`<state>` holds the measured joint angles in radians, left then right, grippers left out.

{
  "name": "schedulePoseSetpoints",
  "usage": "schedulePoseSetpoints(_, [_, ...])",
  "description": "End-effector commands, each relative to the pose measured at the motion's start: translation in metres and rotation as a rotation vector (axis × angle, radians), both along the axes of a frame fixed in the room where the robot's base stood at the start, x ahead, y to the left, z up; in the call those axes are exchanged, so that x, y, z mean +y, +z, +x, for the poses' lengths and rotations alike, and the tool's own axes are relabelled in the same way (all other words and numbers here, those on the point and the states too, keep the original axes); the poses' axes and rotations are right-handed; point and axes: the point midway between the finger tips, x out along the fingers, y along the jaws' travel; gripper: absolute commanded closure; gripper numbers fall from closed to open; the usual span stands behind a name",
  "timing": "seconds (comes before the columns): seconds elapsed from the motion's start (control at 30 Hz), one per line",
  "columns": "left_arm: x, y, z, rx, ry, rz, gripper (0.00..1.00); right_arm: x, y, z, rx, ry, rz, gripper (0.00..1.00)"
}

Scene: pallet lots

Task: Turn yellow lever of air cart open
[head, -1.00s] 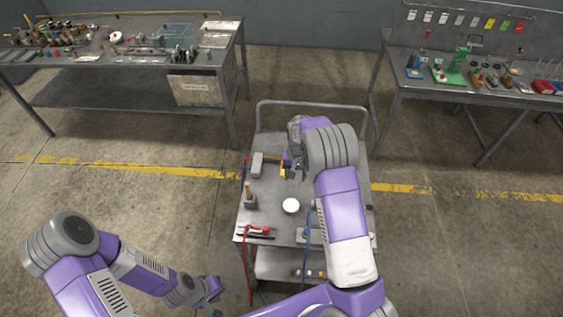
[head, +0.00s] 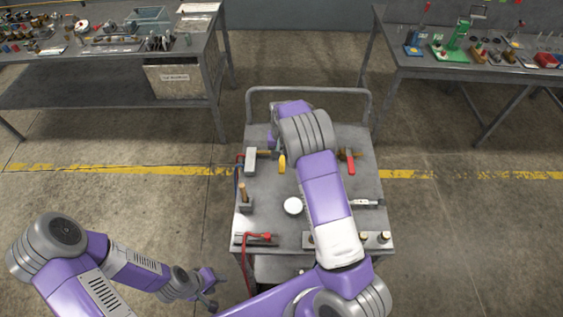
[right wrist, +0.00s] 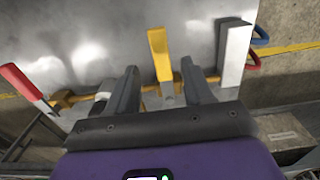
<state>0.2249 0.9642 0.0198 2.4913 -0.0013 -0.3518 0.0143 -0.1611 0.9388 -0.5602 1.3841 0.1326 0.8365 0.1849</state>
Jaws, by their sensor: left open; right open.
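The air cart (head: 270,215) is a grey metal trolley in front of me. Its yellow lever (head: 282,164) sits near the far left of the top, beside a grey block, its handle pointing toward me. In the right wrist view the yellow lever (right wrist: 160,55) stands between the spread fingers of my right gripper (right wrist: 158,72), with space on both sides. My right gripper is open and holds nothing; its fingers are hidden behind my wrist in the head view. My left gripper (head: 212,287) is open and empty, low and left of the cart.
A red lever (head: 350,162) is on the cart right of my right arm, also in the right wrist view (right wrist: 25,86). A white round gauge (head: 293,206) and a red-handled part (head: 262,237) lie nearer. Workbenches stand at back left (head: 110,82) and back right (head: 480,75).

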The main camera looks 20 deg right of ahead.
Motion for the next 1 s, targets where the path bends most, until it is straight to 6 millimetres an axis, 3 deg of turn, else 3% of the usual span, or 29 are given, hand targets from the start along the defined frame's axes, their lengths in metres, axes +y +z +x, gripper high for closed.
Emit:
schedulePoseSetpoints(0.23, [0.0,-0.001,0.0,-0.001,0.0,0.0,0.56,0.0,-0.037,0.0,0.002,0.0,0.0,0.49])
schedulePoseSetpoints(0.63, [0.0,-0.001,0.0,-0.001,0.0,0.0,0.56,0.0,-0.045,0.0,0.0,-0.001,0.001,0.49])
schedulePoseSetpoints(0.9, [0.0,-0.001,0.0,-0.001,0.0,0.0,0.56,0.0,-0.045,0.0,0.001,0.0,0.0,0.9])
schedulePoseSetpoints(1.0, [0.0,-0.001,0.0,-0.001,0.0,0.0,0.56,0.0,-0.045,0.0,0.001,0.0,0.0,1.0])
